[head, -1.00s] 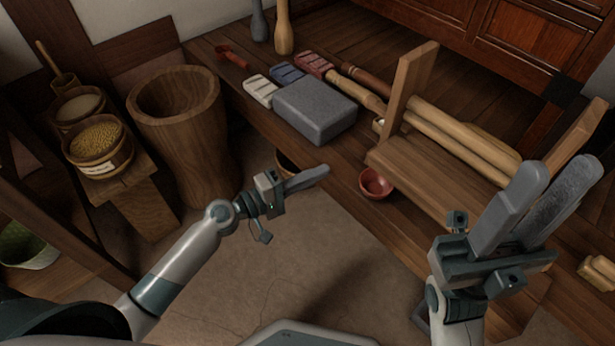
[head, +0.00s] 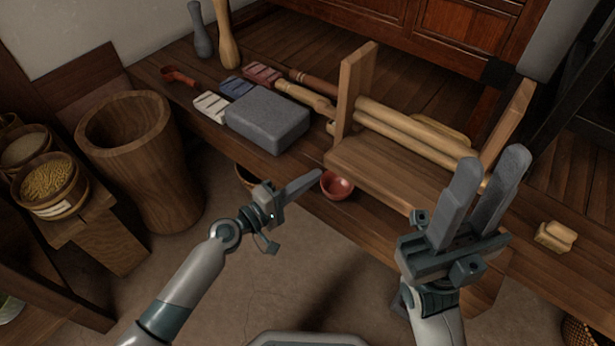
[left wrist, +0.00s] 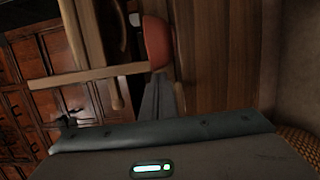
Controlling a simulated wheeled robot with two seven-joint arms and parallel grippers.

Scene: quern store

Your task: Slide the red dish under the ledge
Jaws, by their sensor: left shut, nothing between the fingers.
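The red dish (head: 338,188) is a small round bowl near the front edge of the wooden bench. It sits by the left front corner of the ledge (head: 385,172), a wooden board between two uprights. My left gripper (head: 316,174) is shut and empty, its fingertips right beside the dish's left rim; I cannot tell whether they touch. In the left wrist view the dish (left wrist: 157,42) lies just beyond the shut fingers (left wrist: 158,78). My right gripper (head: 490,168) is open and empty, raised in front of the ledge and hiding part of its right side.
A grey stone block (head: 266,120) stands on the bench (head: 300,165) left of the ledge. Two wooden rollers (head: 420,135) lie behind the board. A wooden tub (head: 130,140) and grain bowls (head: 48,180) stand at left. A pale wooden block (head: 555,237) lies at right.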

